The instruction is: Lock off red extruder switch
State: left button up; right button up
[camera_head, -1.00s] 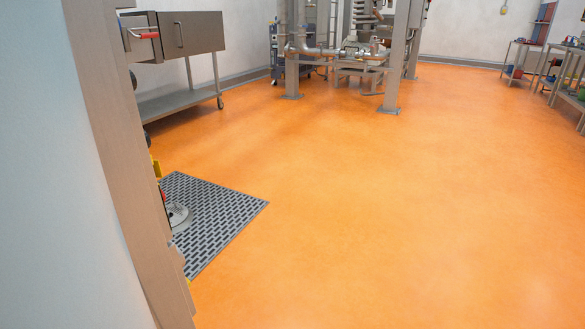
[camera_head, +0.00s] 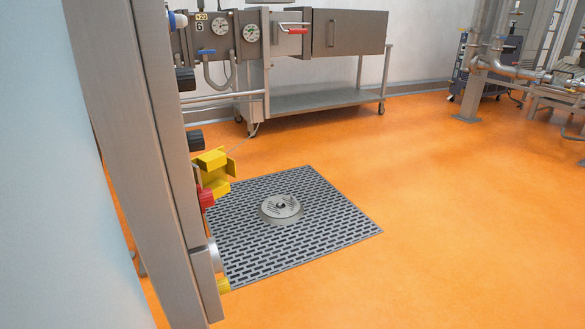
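A red switch (camera_head: 206,198) sticks out from the front of a steel panel (camera_head: 158,170), which I see almost edge-on at the left. A yellow open-sided guard or lock-off piece (camera_head: 215,166) sits just above and around the red switch; I cannot tell whether it is attached to it. Black knobs (camera_head: 195,140) stick out higher on the same panel. Another yellow part (camera_head: 223,285) is low on the panel. The panel's face is mostly hidden by the steep angle. Neither of my grippers is in view.
A round metal disc (camera_head: 281,208) sits on a grey slotted floor mat (camera_head: 330,225) beside the panel. A steel machine (camera_head: 347,35) with gauges and a red handle stands behind. Pipework (camera_head: 490,65) stands at the far right. The orange floor (camera_head: 460,230) on the right is clear.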

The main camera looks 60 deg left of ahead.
aim_at(206, 196)
jog(key=i+j+u, duration=0.1)
jog(key=u, duration=0.35)
jog(key=i+u, duration=0.15)
jog(key=u, duration=0.3)
jog(key=i+u, duration=0.15)
jog(key=u, duration=0.35)
jog(key=i+l+u, duration=0.1)
jog(key=u, duration=0.35)
jog(key=i+l+u, duration=0.15)
jog(key=u, duration=0.3)
jog(key=i+l+u, duration=0.1)
jog(key=u, duration=0.35)
